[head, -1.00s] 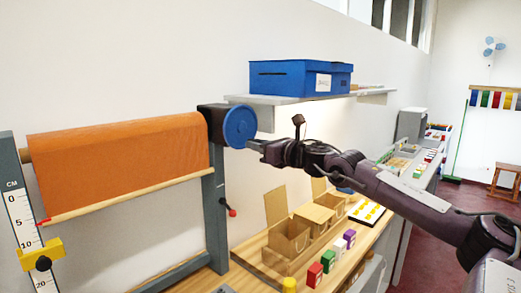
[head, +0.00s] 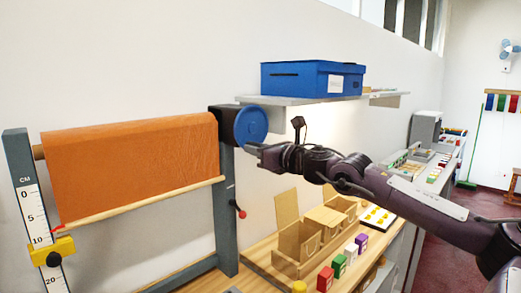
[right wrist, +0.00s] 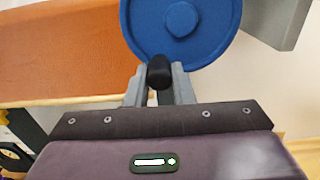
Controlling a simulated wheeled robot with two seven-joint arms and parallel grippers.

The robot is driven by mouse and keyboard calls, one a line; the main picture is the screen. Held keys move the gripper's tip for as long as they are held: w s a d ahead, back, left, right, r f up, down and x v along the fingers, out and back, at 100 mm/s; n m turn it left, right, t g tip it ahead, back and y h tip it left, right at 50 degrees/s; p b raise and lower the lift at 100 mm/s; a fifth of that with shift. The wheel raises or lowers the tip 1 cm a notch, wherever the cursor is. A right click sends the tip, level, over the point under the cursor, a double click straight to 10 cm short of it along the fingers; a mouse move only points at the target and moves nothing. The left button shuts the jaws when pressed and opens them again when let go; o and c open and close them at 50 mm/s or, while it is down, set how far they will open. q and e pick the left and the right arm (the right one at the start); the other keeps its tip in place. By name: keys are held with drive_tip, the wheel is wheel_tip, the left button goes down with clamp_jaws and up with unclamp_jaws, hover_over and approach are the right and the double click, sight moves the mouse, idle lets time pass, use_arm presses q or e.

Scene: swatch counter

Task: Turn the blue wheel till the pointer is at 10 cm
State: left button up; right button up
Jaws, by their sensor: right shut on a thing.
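The blue wheel (head: 251,125) sits at the right end of the orange cloth roll (head: 135,165), and also shows in the right wrist view (right wrist: 180,25). My right gripper (head: 259,150) is shut on the wheel's black knob (right wrist: 159,72), which is at the wheel's lower edge. The red pointer (head: 57,229) is at the left end of the cloth's wooden bottom bar. It stands between 5 and 10 on the white cm scale (head: 33,215), closer to 10. My left gripper is not in view.
A yellow clamp (head: 51,251) with a black knob sits on the scale post below the pointer. A red-knobbed lever (head: 240,212) is on the right post. A blue box (head: 312,78) stands on the shelf above. Open cartons (head: 300,240) and coloured blocks stand on the counter at the right.

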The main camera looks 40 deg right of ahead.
sight(239, 142)
drive_tip(key=shift+a+f, duration=0.3)
drive_tip(key=shift+a+r+p, duration=0.3)
drive_tip(key=shift+a+p, duration=0.1)
drive_tip(key=shift+p, duration=0.2)
drive_tip(key=shift+s+a+r+p, duration=0.1)
drive_tip(key=shift+a+r+p, duration=0.3)
drive_tip(key=shift+r+p, duration=0.25)
idle(0.6)
drive_tip(key=o, duration=1)
drive_tip(key=shift+a+r, duration=0.2)
drive_tip(key=shift+a, duration=0.05)
drive_tip(key=shift+o, duration=0.2)
drive_tip(key=shift+d, duration=0.15)
